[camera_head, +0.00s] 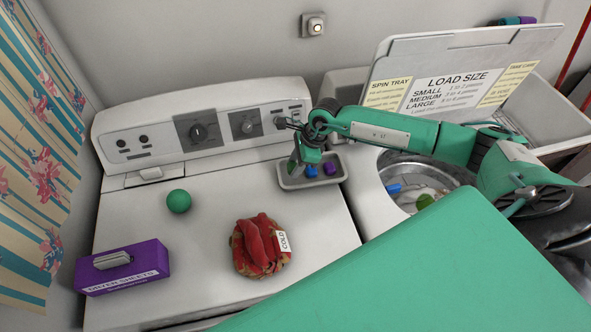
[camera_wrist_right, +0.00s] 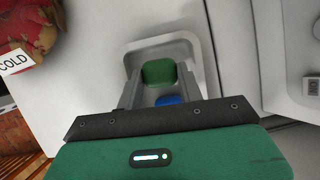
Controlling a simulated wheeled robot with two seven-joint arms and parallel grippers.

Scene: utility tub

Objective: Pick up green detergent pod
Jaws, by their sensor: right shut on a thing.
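The green detergent pod (camera_wrist_right: 158,71) shows in the right wrist view between the two fingers of my right gripper (camera_wrist_right: 160,76), which is shut on it. In the head view my right gripper (camera_head: 298,164) points down over the left part of a small white tray (camera_head: 312,184) and hides the green pod. A blue pod (camera_head: 310,171) and a purple pod (camera_head: 329,168) lie in the tray to the right. The blue pod (camera_wrist_right: 168,100) is partly hidden by the gripper in the wrist view. My left gripper is not in view.
A green ball (camera_head: 178,201), a purple box (camera_head: 122,268) and a red cloth bundle (camera_head: 258,245) tagged COLD sit on the white machine top. An open washer tub (camera_head: 403,171) with a raised lid (camera_head: 462,70) is at the right. A control panel stands behind the tray.

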